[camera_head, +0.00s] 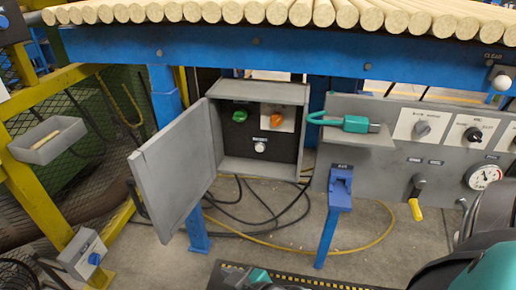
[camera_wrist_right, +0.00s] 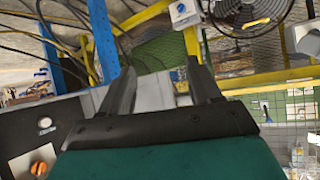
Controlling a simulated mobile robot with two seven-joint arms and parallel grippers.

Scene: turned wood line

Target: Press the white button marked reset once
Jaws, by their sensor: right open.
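A white round button (camera_head: 260,147) sits low on the dark panel inside an open grey box (camera_head: 262,95) under the blue beam. A small label is above it, too small to read. A green knob (camera_head: 238,117) and an orange knob (camera_head: 276,120) are above it. In the right wrist view, the white button (camera_wrist_right: 45,123) and the orange knob (camera_wrist_right: 39,168) show at the lower left. My right gripper (camera_wrist_right: 162,68) is open and empty, its fingers apart from the button.
The box's door (camera_head: 178,158) stands open to the left. Another white button (camera_head: 501,82), labelled CLEAR, is at the upper right. A shelf (camera_head: 350,137) with a teal-handled item (camera_head: 355,124) juts out right of the box. Cables (camera_head: 255,208) lie on the floor below.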

